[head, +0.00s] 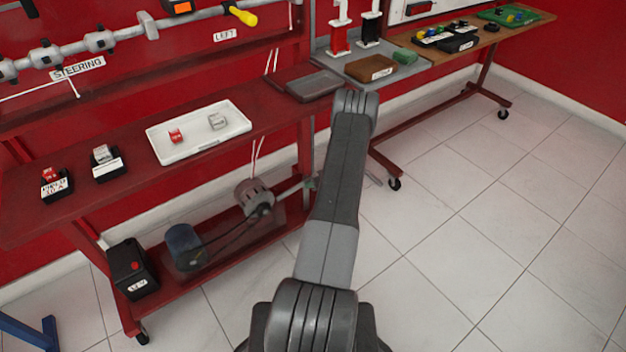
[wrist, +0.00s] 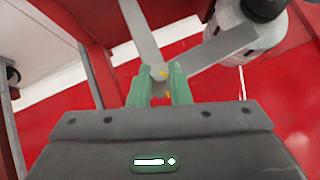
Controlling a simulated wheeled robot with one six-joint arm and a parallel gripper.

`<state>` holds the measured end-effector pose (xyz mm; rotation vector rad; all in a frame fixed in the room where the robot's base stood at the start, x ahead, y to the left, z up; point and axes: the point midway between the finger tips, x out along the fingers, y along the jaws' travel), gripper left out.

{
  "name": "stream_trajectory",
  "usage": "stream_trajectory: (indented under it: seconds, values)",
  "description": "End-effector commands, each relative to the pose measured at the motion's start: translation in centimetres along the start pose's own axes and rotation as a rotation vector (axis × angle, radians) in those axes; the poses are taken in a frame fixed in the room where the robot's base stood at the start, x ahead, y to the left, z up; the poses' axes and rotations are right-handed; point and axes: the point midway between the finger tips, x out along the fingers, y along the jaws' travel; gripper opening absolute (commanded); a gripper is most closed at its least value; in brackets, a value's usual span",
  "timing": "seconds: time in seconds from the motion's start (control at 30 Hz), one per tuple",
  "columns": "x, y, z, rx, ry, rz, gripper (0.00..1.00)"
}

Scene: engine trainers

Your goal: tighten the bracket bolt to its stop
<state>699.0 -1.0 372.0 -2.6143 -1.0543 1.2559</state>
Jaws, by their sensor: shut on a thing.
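In the wrist view, the two green fingers of my gripper (wrist: 160,88) stand close on either side of a small bolt (wrist: 162,74), of which only yellowish bits show. My gripper is shut on it. The bolt sits where the light grey bracket strips (wrist: 145,38) meet. In the head view, the bracket (head: 289,187) reaches right from the alternator (head: 254,196) on the lower shelf. A bit of green gripper (head: 311,183) shows beside my arm. My arm hides most of the gripper, and the bolt cannot be made out there. Whether the bolt is at its stop cannot be told.
A belt links the alternator to a dark blue cylinder (head: 183,246) on the lower red shelf (head: 225,243). A black box (head: 133,268) stands at its left. Above is the red bench with a white tray (head: 200,146). The tiled floor at right is clear.

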Motion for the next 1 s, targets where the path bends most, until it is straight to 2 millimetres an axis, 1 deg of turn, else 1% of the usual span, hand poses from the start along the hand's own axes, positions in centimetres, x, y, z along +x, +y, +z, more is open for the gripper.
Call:
stream_trajectory:
  seconds: [0.03,0.3,0.6,0.8,1.0]
  values:
    - [-0.05,0.30,0.11,0.029,0.002,-0.027,0.00]
    - [0.39,0.78,0.43,0.206,0.002,-0.207,0.00]
    - [0.57,0.98,0.51,0.379,0.002,-0.380,0.00]
    - [0.53,0.98,0.39,0.455,0.002,-0.457,0.00]
    - [0.42,0.99,0.23,0.499,0.003,-0.498,0.00]
